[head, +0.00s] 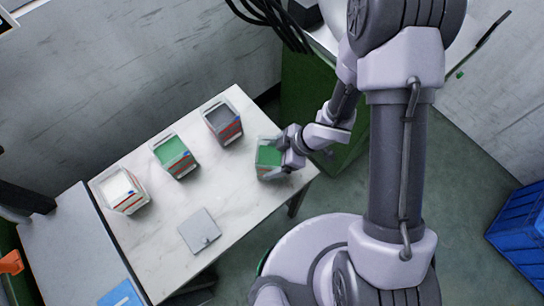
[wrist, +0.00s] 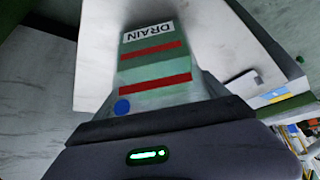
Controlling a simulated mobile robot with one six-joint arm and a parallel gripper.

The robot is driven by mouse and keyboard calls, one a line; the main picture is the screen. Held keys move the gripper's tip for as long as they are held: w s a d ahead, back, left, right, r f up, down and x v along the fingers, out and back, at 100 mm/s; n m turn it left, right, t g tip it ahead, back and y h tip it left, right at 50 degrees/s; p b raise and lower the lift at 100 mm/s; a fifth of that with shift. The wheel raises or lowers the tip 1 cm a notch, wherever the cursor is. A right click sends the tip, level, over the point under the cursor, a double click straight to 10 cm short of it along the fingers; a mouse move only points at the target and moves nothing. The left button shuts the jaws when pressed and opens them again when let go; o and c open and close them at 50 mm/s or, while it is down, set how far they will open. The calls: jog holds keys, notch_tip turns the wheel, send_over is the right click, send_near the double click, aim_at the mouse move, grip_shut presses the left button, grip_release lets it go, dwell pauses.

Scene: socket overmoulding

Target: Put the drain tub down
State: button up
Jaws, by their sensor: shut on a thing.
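The drain tub (head: 268,161) is a clear-walled tub with a green inside, at the right end of the white table (head: 235,190) in the head view. In the wrist view the tub (wrist: 154,68) shows a white label reading DRAIN, two red bands and a blue dot. My gripper (head: 284,157) is shut on the tub from its right side. Whether the tub's base touches the table or hangs just above it, I cannot tell. Its underside is hidden.
Three similar tubs stand along the table's back: white-filled (head: 122,190), green (head: 175,157) and dark grey (head: 222,122). A flat grey plate (head: 200,231) lies near the front edge. The table between the plate and the drain tub is clear. A blue crate (head: 520,230) is on the floor at right.

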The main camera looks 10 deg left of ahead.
jog(key=shift+f, duration=0.1)
jog(key=o, duration=1.9)
jog(key=p+v, duration=0.7)
jog(key=v, duration=0.5)
jog(key=shift+r, duration=0.2)
jog(key=shift+w, duration=0.1)
